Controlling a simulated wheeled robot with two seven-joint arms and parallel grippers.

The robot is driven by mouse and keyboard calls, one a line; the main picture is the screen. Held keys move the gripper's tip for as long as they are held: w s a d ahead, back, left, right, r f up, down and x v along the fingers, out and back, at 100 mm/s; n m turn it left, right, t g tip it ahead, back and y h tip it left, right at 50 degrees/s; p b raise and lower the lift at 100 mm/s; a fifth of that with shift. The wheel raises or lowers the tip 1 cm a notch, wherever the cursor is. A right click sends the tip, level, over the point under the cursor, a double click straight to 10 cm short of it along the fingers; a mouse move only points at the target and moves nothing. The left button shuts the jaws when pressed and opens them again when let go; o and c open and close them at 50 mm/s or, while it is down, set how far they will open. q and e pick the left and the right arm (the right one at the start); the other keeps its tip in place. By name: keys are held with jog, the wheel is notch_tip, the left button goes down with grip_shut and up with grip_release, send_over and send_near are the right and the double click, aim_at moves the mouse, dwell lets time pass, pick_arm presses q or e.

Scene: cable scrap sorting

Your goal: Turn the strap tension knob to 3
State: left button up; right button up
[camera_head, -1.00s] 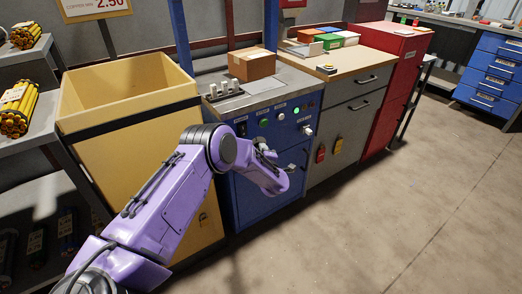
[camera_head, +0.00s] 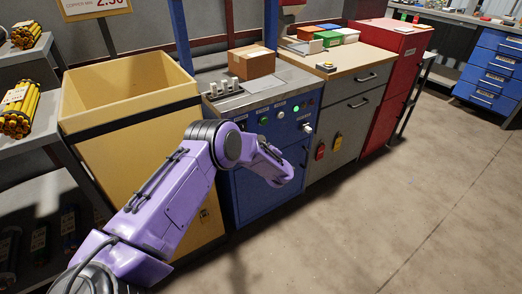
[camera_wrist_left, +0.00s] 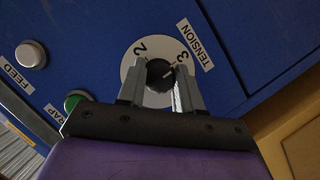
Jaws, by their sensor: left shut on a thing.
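The strap tension knob (camera_wrist_left: 158,75) is black and sits on a round white dial (camera_wrist_left: 131,68) marked 2 and 3, beside the TENSION label, in the left wrist view. A pale pointer mark on the knob faces the 3 side; its exact setting is hard to read. My left gripper (camera_wrist_left: 160,84) is shut on the knob, with one grey finger on each side. In the head view my purple left arm reaches to the blue machine (camera_head: 262,190) and hides the gripper and the knob. My right gripper is in neither current view.
The wrist view shows a white FEED button (camera_wrist_left: 30,54) and a green STRAP button (camera_wrist_left: 75,100) near the dial. A cardboard box (camera_head: 251,62) stands on the machine. A yellow bin (camera_head: 130,90) stands left, a grey cabinet (camera_head: 345,125) right. Floor in front is clear.

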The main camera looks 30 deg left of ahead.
pick_arm(q)
jog(key=shift+f, duration=0.1)
jog(key=o, duration=1)
jog(key=shift+o, duration=0.2)
jog(key=p+v, duration=0.1)
jog(key=v, duration=0.9)
jog(key=shift+d+p, duration=0.25)
jog(key=shift+p, duration=0.05)
jog(key=shift+s, duration=0.1)
